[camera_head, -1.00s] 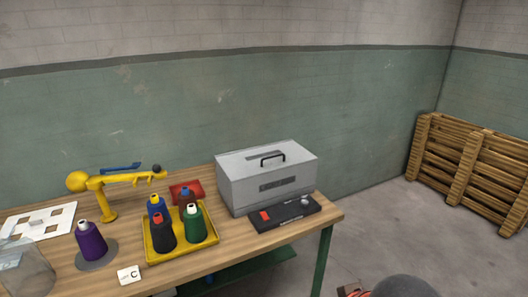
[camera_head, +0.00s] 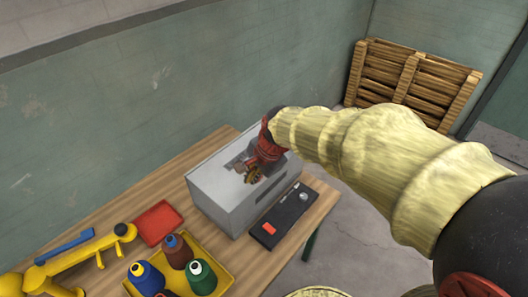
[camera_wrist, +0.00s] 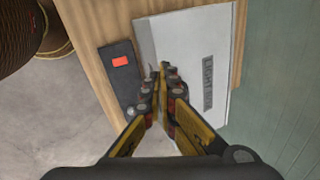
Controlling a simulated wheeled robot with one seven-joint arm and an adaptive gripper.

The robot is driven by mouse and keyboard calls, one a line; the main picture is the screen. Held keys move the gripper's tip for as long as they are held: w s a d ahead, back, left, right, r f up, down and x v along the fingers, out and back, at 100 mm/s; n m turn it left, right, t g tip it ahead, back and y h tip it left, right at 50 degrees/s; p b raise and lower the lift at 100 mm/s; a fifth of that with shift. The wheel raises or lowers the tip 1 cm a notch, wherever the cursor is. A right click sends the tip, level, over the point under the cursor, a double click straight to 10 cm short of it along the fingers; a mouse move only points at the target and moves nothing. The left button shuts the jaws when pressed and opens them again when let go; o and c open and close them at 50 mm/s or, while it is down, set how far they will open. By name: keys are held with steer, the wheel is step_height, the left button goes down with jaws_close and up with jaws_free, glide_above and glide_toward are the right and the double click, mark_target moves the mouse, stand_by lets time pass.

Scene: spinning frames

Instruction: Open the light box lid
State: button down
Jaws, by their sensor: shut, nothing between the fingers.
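The light box (camera_head: 214,193) is a grey metal box on the wooden table, and its lid looks closed. In the wrist view the pale light box (camera_wrist: 185,40) shows a dark lettered label (camera_wrist: 208,85). My gripper (camera_head: 253,176) is over the top of the box in the head view and covers the lid handle's area, so I cannot make out the handle. In the wrist view my gripper (camera_wrist: 159,70) has its fingertips together, in front of the box, with nothing between them. Whether it touches the box I cannot tell.
A black control panel (camera_head: 290,217) with a red switch and a knob lies along the box's front. A wooden pallet (camera_head: 408,80) leans against the back wall.

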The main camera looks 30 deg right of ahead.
steer(key=w+d+f+m+p, duration=0.4)
steer(key=w+d+m+p, duration=0.65)
steer(key=m, duration=0.55)
steer(key=shift+g, duration=0.4)
steer(key=b+x, duration=0.2)
steer(key=x, duration=0.1)
steer(key=s+b+x, duration=0.1)
steer(key=b+x, duration=0.1)
steer(key=x, duration=0.1)
steer(key=b+x, duration=0.2)
steer(key=x, duration=0.1)
steer(key=shift+s+d+f+b, duration=0.2)
steer(key=shift+f+b, duration=0.15)
steer(key=shift+r, duration=0.15)
